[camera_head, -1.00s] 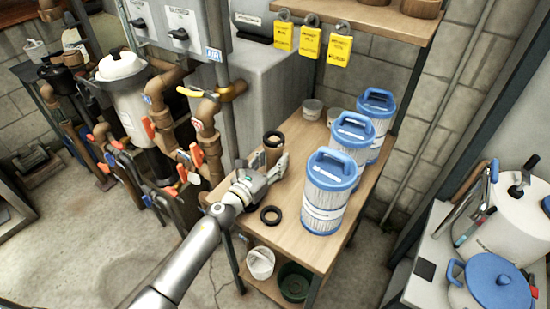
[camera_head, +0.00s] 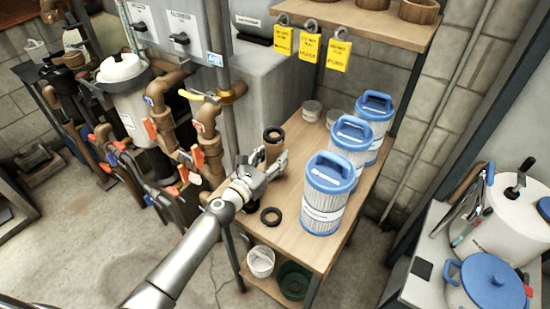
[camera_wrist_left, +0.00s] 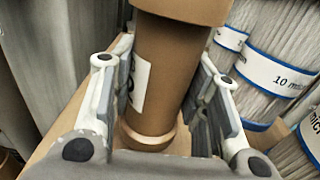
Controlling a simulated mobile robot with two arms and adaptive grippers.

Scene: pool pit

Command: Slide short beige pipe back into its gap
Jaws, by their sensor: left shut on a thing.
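The short beige pipe (camera_head: 273,146) stands upright over the left rear part of the wooden bench. It is brown-beige with a dark open top. My left gripper (camera_head: 271,162) is shut on it from the front. In the left wrist view the pipe (camera_wrist_left: 168,75) fills the space between the two fingers (camera_wrist_left: 162,85). It shows a white label, a wider collar above and a rim at its lower end. I cannot tell whether its lower end touches the bench. Brown pipework (camera_head: 208,140) stands left of the bench; I cannot make out the gap there. My right gripper is not in view.
A grey cabinet (camera_head: 270,85) stands behind. A yellow-handled valve (camera_head: 200,96) sticks out left of the bench.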

